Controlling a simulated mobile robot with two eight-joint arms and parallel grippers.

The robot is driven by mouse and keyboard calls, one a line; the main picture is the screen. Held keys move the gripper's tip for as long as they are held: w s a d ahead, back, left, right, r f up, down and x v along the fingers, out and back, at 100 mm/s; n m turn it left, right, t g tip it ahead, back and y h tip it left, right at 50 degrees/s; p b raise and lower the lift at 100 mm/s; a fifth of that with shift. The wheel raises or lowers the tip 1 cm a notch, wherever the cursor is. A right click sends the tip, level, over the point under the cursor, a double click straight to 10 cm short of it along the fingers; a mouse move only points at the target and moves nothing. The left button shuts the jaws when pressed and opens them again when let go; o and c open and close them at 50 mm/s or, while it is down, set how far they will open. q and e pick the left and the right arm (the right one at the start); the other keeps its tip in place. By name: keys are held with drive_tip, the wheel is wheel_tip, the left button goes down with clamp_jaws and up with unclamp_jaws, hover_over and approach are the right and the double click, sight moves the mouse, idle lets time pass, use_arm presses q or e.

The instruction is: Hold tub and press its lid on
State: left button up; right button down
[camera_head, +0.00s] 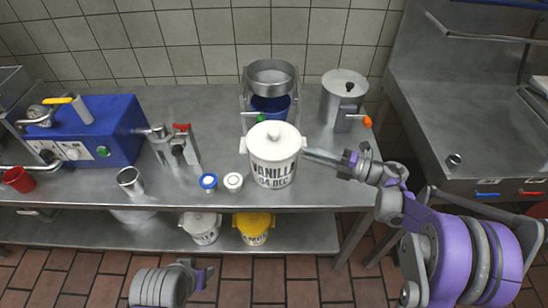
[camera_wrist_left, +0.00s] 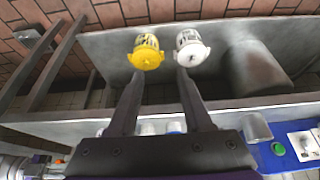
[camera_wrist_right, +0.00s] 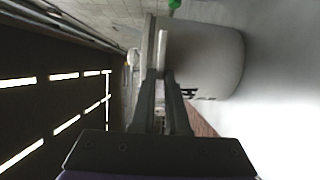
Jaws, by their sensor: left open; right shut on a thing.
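The white tub (camera_head: 273,172), lettered VANILLA 04 DEC, stands upright near the front of the steel table. A white lid (camera_head: 274,140) with a round knob sits on top; I cannot tell whether it is fully seated. My right gripper (camera_head: 308,155) comes from the right and is shut on the tub's right side, apparently at its side ear. In the right wrist view the fingers (camera_wrist_right: 160,72) close on a thin pale piece beside the tub wall (camera_wrist_right: 205,60). My left gripper (camera_wrist_left: 158,75) is open and empty, low in front of the table, away from the tub.
A blue machine (camera_head: 100,125) stands at the left, with a metal cup (camera_head: 131,181) and red cup (camera_head: 18,179). Blue (camera_head: 208,182) and white (camera_head: 233,182) small jars stand left of the tub. Yellow (camera_head: 254,226) and white (camera_head: 201,226) tubs are below.

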use_arm(q)
drive_tip(key=shift+w+r, duration=0.2)
drive_tip(key=c, duration=0.4)
drive_tip(key=w+r, duration=0.3)
drive_tip(key=shift+d, duration=0.35)
clamp_jaws()
wheel_tip(320, 180, up, 21)
drive_tip(key=m+g+h, duration=0.1)
drive_tip(key=m+g, duration=0.2)
drive_tip(key=m, duration=0.3)
hover_over(274, 130)
drive_tip(key=shift+s+a+f, duration=0.1)
drive_tip(key=shift+s+f, duration=0.05)
drive_tip(key=shift+f, duration=1.35)
drive_tip(key=shift+s+f, duration=0.1)
drive_tip(key=shift+f, duration=1.4)
drive_tip(key=shift+f, duration=0.75)
wheel_tip(274, 130, up, 7)
